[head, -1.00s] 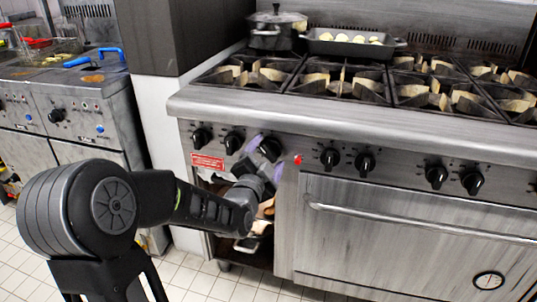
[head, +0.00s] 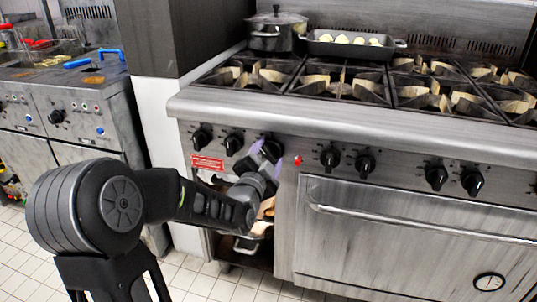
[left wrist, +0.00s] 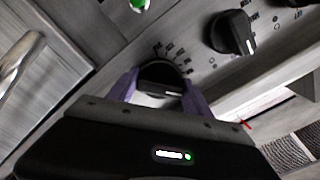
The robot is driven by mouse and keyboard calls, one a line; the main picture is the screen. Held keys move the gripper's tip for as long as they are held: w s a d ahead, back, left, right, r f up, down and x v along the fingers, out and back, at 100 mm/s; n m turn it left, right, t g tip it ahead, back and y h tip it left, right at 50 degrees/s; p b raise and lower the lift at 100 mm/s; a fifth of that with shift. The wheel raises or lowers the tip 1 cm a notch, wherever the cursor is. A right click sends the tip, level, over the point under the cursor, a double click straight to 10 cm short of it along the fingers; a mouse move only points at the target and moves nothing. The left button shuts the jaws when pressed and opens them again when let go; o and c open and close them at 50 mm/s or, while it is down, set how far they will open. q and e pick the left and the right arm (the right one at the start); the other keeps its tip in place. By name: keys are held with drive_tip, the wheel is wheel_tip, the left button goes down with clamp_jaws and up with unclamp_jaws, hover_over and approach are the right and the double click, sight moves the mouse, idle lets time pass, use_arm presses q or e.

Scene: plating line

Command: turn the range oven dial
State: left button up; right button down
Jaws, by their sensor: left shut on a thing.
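The range oven dial (head: 272,147) is a black knob on the range's steel front panel, left of a red light. My left gripper (head: 262,156) reaches it from below and is shut on it, with a purple finger on each side. In the left wrist view the dial (left wrist: 160,74) sits between the two purple fingers of the gripper (left wrist: 158,88). Printed marks show around its upper edge. My right gripper is not in view.
Other black knobs (head: 234,143) line the panel on both sides. An oven door handle (head: 420,222) lies to the right, and an open compartment (head: 255,255) is below. A pot (head: 275,32) and a tray (head: 350,47) stand on the range top.

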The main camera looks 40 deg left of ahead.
use_arm(q)
drive_tip(key=shift+c, duration=1)
drive_tip(key=shift+f, duration=0.1)
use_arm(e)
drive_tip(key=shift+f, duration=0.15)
use_arm(q)
drive_tip(key=n+b, duration=0.3)
drive_tip(key=shift+f, duration=0.15)
drive_tip(key=n+b, duration=0.8)
drive_tip(key=n, duration=0.1)
drive_tip(key=shift+n+b, duration=0.3)
drive_tip(key=shift+b, duration=0.05)
drive_tip(key=shift+n+b, duration=1)
drive_tip(key=shift+n, duration=0.2)
drive_tip(key=shift+n+b, duration=0.8)
drive_tip(key=shift+n, duration=0.4)
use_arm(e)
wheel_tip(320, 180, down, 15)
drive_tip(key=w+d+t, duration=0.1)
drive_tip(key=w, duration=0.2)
use_arm(q)
drive_tip(key=shift+r, duration=0.2)
